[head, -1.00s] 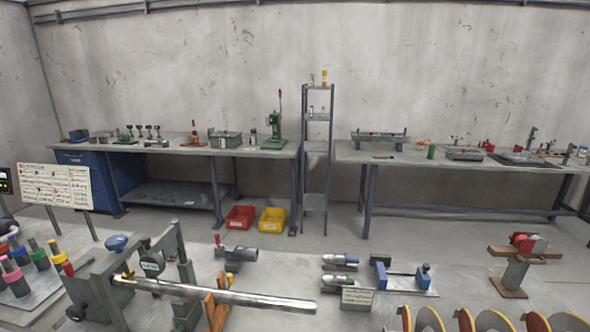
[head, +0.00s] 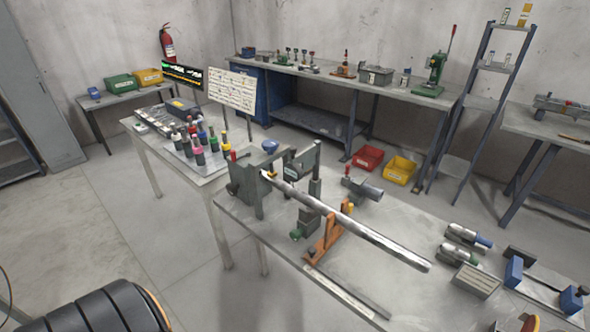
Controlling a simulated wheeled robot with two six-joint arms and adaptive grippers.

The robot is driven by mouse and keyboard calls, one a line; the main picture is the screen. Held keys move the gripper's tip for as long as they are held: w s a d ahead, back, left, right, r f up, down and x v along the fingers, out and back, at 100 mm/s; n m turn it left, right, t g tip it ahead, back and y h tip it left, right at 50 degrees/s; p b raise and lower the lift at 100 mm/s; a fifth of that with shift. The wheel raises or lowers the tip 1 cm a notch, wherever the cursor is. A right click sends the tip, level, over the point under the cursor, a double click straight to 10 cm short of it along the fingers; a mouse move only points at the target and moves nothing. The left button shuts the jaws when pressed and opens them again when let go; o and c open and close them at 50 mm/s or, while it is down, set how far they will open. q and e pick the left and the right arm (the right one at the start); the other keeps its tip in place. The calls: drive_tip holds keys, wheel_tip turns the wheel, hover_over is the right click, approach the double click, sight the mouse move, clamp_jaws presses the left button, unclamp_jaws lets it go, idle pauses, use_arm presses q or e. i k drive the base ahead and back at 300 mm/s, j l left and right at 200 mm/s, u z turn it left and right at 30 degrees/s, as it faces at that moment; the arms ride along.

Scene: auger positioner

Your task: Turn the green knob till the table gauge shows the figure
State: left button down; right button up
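A fixture stands on the near table (head: 255,225) and carries a long metal bar (head: 350,225) that slopes down to the right. A small green knob (head: 295,235) shows low on the fixture, left of an orange support (head: 325,240). A small dark gauge (head: 291,171) sits beside the fixture's grey upright; its figure is too small to read. A black display (head: 182,75) with green and yellow lines stands farther back, also not readable. Neither of my grippers is in view, and nothing touches the knob.
A white board (head: 233,88) with rows of writing stands behind a side table holding several coloured-handled tools (head: 198,150). Red (head: 367,158) and yellow (head: 399,170) bins lie on the floor behind the near table. Open floor lies at the left.

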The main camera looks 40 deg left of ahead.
sight(295, 235)
drive_tip(key=u, duration=1.3)
